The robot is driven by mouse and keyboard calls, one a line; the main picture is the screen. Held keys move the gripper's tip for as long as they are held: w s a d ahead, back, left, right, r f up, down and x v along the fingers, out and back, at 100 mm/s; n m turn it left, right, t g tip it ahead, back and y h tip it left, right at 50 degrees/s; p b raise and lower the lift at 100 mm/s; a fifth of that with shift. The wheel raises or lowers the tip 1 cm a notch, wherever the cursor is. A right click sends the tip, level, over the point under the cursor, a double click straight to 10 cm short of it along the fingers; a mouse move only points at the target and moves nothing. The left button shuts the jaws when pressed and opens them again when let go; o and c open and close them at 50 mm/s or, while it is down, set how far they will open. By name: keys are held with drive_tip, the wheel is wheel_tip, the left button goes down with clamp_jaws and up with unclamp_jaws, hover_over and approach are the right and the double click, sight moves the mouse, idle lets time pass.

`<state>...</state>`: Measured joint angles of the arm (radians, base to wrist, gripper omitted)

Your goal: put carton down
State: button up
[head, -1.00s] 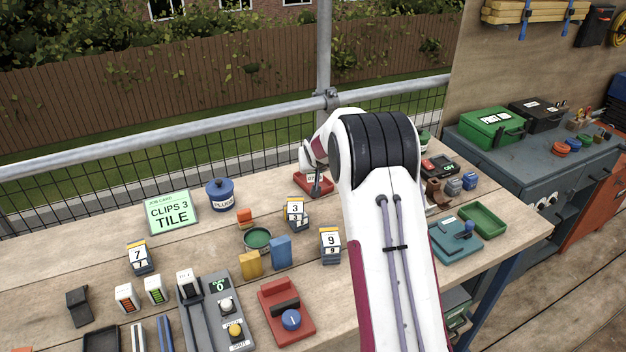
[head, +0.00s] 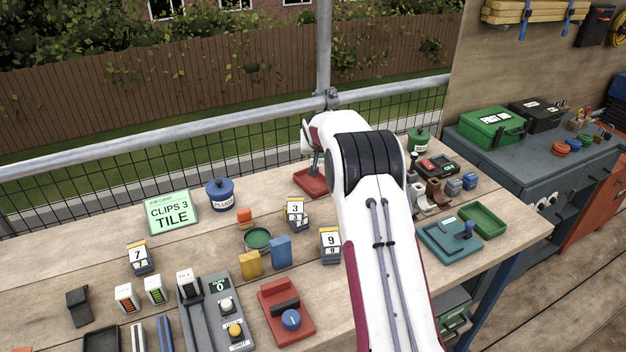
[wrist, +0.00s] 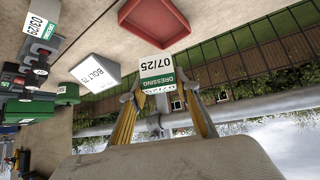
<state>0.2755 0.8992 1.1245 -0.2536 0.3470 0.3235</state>
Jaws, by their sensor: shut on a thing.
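My gripper (wrist: 163,117) shows in the wrist view, with yellow fingers shut on a small white and green carton (wrist: 157,72). The carton's label reads DRESSING 07/25. A red tray (wrist: 155,22) shows just beyond the carton in this view and looks empty; I cannot tell the exact gap between them. In the head view the red tray (head: 309,183) lies at the back of the bench, left of my arm. My arm hides the carton there.
In the wrist view, a white block marked BOLT 70 (wrist: 97,71) and a carton marked 03/29 (wrist: 40,24) stand left of the tray. In the head view, a blue pot (head: 220,194), a job card (head: 172,213) and a green tray (head: 483,220) share the bench. A mesh rail runs behind.

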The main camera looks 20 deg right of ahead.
hover_over(317, 189)
drive_tip(key=shift+s+f, duration=0.1)
drive_tip(key=shift+f, duration=3.05)
drive_tip(key=shift+f, duration=1.85)
drive_tip(key=shift+f, duration=0.15)
drive_tip(key=o, duration=0.9)
drive_tip(key=shift+a, duration=0.1)
